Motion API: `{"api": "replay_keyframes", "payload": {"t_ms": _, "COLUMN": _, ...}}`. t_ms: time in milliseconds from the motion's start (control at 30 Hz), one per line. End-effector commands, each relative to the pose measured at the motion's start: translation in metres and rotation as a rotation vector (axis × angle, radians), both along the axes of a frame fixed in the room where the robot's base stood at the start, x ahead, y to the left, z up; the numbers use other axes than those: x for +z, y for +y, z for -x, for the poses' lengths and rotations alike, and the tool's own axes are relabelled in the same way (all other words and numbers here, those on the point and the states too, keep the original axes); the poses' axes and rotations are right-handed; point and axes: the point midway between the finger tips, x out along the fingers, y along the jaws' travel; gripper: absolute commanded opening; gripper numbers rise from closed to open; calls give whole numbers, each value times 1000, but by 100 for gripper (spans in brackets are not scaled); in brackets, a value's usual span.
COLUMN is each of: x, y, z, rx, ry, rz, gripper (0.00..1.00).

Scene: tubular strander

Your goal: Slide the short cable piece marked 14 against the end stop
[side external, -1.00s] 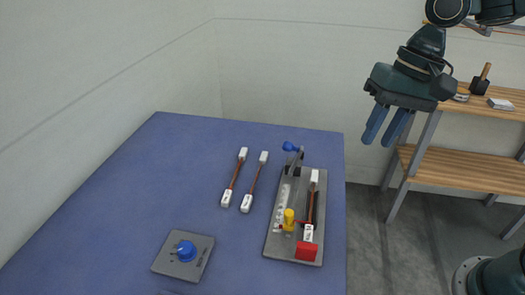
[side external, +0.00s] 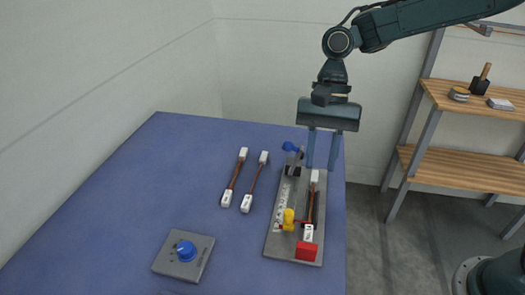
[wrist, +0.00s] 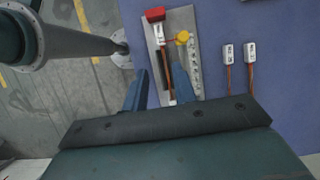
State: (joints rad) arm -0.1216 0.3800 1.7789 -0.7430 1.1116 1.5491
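A short cable piece (side external: 310,207) with white end blocks lies lengthwise on a grey fixture plate (side external: 277,244). Its near end block carries a dark mark too small to read surely. That end lies close to the red end stop (side external: 307,251); whether they touch I cannot tell. The cable piece also shows in the wrist view (wrist: 166,62), with the red stop (wrist: 155,14) at its top end. My gripper (side external: 323,165) is open and empty, above the plate's far end.
A yellow knob (side external: 289,219) stands beside the cable, and a blue-knobbed lever (side external: 297,157) at the plate's far end. Two more cable pieces (side external: 234,182) (side external: 257,183) lie to the left. The left of the table is clear.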

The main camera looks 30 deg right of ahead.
Motion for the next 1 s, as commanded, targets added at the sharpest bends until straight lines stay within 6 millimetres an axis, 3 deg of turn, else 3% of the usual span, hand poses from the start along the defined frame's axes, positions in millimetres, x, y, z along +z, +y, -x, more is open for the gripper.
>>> {"api": "replay_keyframes", "payload": {"t_ms": 667, "x": -7, "y": 3, "z": 0, "rx": -8, "ry": 16, "rz": 1, "gripper": 27}}
{"api": "replay_keyframes", "payload": {"t_ms": 1000, "x": -36, "y": 12, "z": 9, "rx": -8, "ry": 17, "rz": 3, "gripper": 27}}
